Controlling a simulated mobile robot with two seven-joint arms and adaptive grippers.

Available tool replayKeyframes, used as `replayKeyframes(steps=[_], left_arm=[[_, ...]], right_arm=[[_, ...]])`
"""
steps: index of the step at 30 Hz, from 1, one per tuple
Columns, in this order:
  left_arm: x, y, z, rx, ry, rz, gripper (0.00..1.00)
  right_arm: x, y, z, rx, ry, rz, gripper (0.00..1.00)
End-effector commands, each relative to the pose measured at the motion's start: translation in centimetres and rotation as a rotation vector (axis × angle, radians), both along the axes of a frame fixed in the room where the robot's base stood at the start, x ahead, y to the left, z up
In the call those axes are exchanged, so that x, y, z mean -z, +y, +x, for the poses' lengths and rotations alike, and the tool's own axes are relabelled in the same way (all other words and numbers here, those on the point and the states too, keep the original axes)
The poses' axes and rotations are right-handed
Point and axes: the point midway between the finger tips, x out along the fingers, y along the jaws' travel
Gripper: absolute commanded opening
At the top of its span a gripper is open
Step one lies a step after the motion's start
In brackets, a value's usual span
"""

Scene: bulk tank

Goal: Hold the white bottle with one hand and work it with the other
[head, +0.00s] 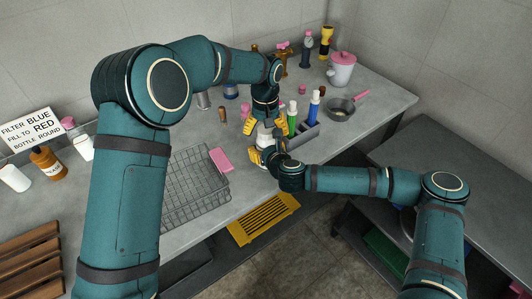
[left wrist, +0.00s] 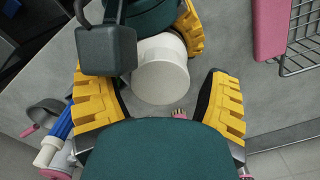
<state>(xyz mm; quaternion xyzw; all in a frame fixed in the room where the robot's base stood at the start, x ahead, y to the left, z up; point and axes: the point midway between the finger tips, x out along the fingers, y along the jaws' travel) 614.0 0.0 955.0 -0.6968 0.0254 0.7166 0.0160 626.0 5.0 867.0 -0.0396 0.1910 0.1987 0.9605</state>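The white bottle (head: 266,136) stands upright near the front edge of the counter, between my two grippers. In the left wrist view its round white top (left wrist: 160,70) shows from above. My left gripper (head: 266,127) points down over it. Its yellow fingers are spread wide on either side, with gaps to the bottle (left wrist: 162,104). My right gripper (head: 264,155) comes in low from the front right and appears closed around the bottle. One yellow finger (left wrist: 189,28) lies against the bottle in the left wrist view; the other contact is hidden.
A grey caddy (head: 298,138) with green and blue bottles stands close on the right. A wire rack (head: 190,185) and a pink block (head: 221,160) are on the left. A pan (head: 340,109) and white jug (head: 341,70) are farther right. The counter edge is close.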

Motion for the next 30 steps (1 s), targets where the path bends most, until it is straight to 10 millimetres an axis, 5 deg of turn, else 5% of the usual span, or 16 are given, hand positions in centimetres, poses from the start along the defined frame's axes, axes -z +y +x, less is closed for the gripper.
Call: replayKeyframes(steps=[7,16,30], left_arm=[[-0.8,0.0,0.1,0.0,-0.002,0.0,0.79],[-4.3,0.1,0.2,-0.001,-0.002,-0.001,0.79],[-5.3,0.0,0.2,-0.066,0.002,0.007,0.79]], right_arm=[[0.1,0.0,0.0,0.0,0.001,0.0,0.0],[0.1,0.0,0.0,0.0,0.001,0.0,0.0],[0.1,0.0,0.0,0.0,0.001,0.0,0.0]])
